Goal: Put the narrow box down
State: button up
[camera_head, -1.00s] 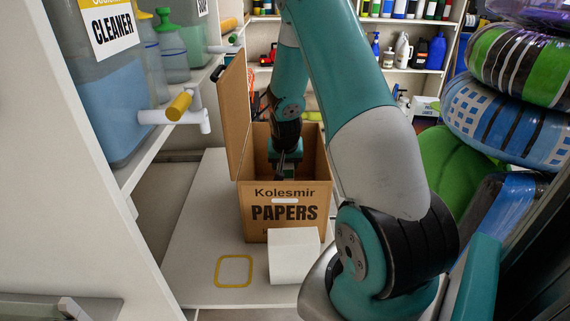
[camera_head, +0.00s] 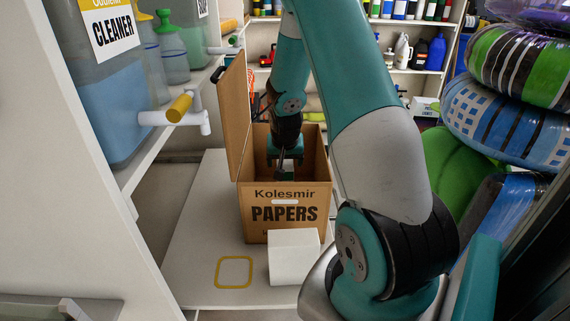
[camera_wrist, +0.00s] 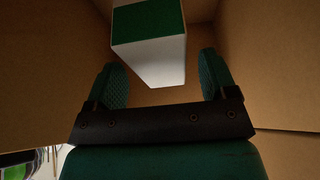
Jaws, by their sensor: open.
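A narrow white box with a green face (camera_wrist: 150,62) is inside the open cardboard carton (camera_head: 257,226), seen in the wrist view. The box lies between and beyond the two teal fingers, with gaps on both sides. My gripper (camera_wrist: 162,62) is open and reaches down into the carton; in the head view it (camera_head: 283,170) is partly hidden by the carton's front wall. The box's lower end and what it rests on cannot be made out.
The carton's tall flap (camera_head: 234,115) stands up on the left. A white block (camera_head: 294,262) and a yellow square outline (camera_head: 234,271) are in front of it on the pale board. A shelf with cleaner tanks (camera_head: 108,100) is at left; stacked rings (camera_head: 510,115) are at right.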

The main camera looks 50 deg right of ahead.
jog(key=v, duration=0.9)
jog(key=shift+s+a+r, duration=0.1)
jog(key=shift+s+r, duration=0.05)
jog(key=shift+r, duration=0.1)
jog(key=shift+p, duration=0.35)
